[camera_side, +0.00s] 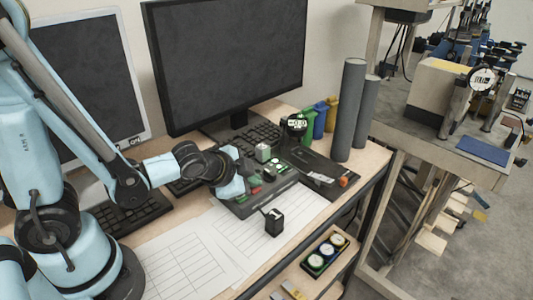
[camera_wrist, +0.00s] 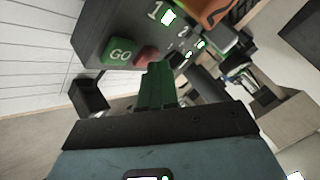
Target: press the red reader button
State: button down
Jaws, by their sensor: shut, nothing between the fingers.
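The reader is a dark panel; its side wall shows in the wrist view (camera_wrist: 95,36) and its front part in the side view (camera_side: 246,208). The red button (camera_wrist: 147,54) sits beside a green button marked GO (camera_wrist: 119,54). My gripper (camera_wrist: 157,68) is shut and empty, its green fingers pointing at the panel. The fingertips appear right by the red button and partly overlap it; I cannot tell whether they touch it. In the side view, my gripper (camera_side: 252,184) is low over the panel's left part, and the hand hides part of it.
Lit green indicators (camera_wrist: 169,18) and an orange part (camera_wrist: 214,12) lie beyond the buttons. A small black box (camera_side: 274,221) stands on paper sheets in front. A black device with an orange knob (camera_side: 343,181) lies right of the panel. Two grey cylinders (camera_side: 349,110) and a monitor (camera_side: 225,60) stand behind.

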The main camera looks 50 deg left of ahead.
jog(key=shift+f, duration=0.15)
dwell(0.5)
jog(key=shift+r, duration=0.8)
jog(key=shift+r, duration=2.5)
jog(key=s+a+r+n+g+h, duration=0.1)
jog(key=s+a+r+n+g, duration=0.1)
jog(key=s+n, duration=0.4)
jog(key=shift+r+n, duration=0.35)
jog(key=shift+n, duration=0.55)
